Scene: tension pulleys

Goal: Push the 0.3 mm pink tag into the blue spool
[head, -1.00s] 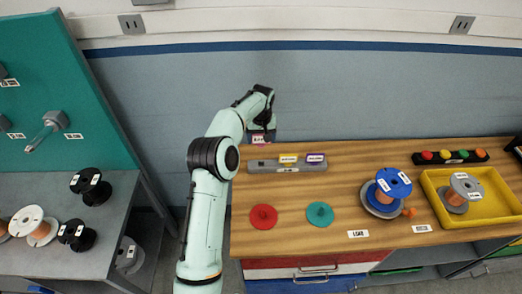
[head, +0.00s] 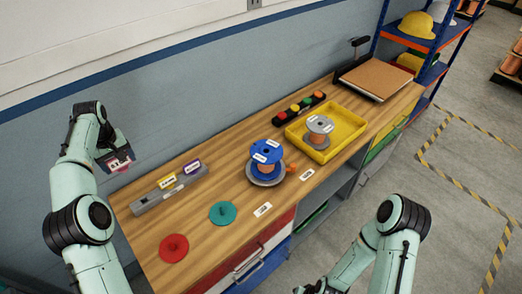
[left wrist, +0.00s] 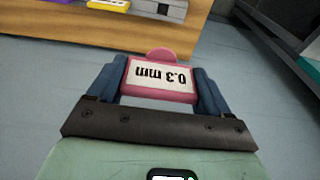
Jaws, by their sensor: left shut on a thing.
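My left gripper (head: 121,166) is shut on the pink tag (head: 118,165), high behind the left end of the grey tag rack. In the left wrist view the pink tag (left wrist: 160,80) sits between both fingers, its white label reading "0.3 mm" upside down, a rounded tab at its far edge. The blue spool (head: 266,148), wound with copper wire, stands upright on a grey round base on the wooden bench, well to the right of the tag and apart from it. My right arm shows at the lower right; its gripper (head: 318,288) is mostly cut off by the bottom edge.
The grey rack (head: 150,201) holds a yellow and a purple tag. A red disc (head: 173,248) and a teal disc (head: 222,212) lie in front. A yellow tray (head: 345,127) with a grey spool (head: 318,130) and a strip of coloured knobs (head: 300,107) stand beyond the blue spool.

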